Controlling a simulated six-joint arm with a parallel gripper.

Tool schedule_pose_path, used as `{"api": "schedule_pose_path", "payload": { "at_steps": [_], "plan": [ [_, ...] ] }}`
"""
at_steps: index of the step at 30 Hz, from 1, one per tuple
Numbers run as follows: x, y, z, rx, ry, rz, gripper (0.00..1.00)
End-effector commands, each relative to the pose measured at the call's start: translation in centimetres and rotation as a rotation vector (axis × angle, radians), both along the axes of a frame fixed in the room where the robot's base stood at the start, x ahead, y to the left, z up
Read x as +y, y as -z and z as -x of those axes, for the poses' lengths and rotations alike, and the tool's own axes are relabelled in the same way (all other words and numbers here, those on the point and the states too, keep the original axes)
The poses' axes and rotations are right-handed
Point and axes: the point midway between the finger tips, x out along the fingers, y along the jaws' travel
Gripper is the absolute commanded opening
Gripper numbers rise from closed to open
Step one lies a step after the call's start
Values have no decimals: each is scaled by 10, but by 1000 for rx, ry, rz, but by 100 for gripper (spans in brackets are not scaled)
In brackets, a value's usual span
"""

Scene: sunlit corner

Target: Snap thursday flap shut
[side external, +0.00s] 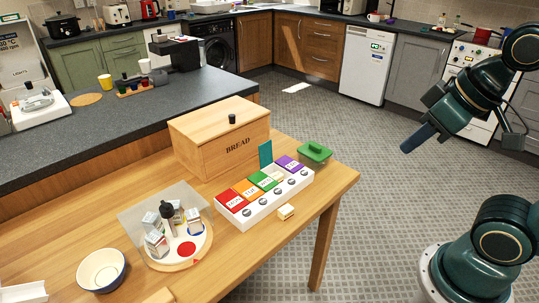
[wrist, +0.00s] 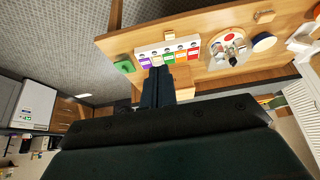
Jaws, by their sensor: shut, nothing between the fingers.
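The pill box (side external: 262,206) is white with a row of coloured flaps and stands near the table's right end. Its red (side external: 230,200), orange (side external: 246,189), green (side external: 262,180) and purple (side external: 289,164) flaps lie down. The teal flap (side external: 265,153), between green and purple, stands upright over its open compartment; I take it as Thursday, though the labels are too small to read. My gripper (side external: 411,146) is shut and empty, in the air right of the table, well apart from the box. In the wrist view, my fingers (wrist: 157,72) overlap the box's edge and hide the teal flap.
A wooden bread box (side external: 220,140) stands behind the pill box. A green lidded dish (side external: 314,152) is close to its right end. A small cream block (side external: 286,211) lies in front. A round board (side external: 180,255) with small cartons is at left. The air between gripper and box is clear.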

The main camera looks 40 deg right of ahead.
Motion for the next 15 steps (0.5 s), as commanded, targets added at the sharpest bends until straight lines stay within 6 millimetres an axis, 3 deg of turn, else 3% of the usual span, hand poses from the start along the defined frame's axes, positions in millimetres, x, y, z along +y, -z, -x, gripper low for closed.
{"api": "schedule_pose_path", "payload": {
  "at_steps": [8, 15],
  "plan": [
    [0, -7, -10, 12, -29, 16, 0],
    [-2, -26, -45, 51, -133, 71, 0]
  ]
}}
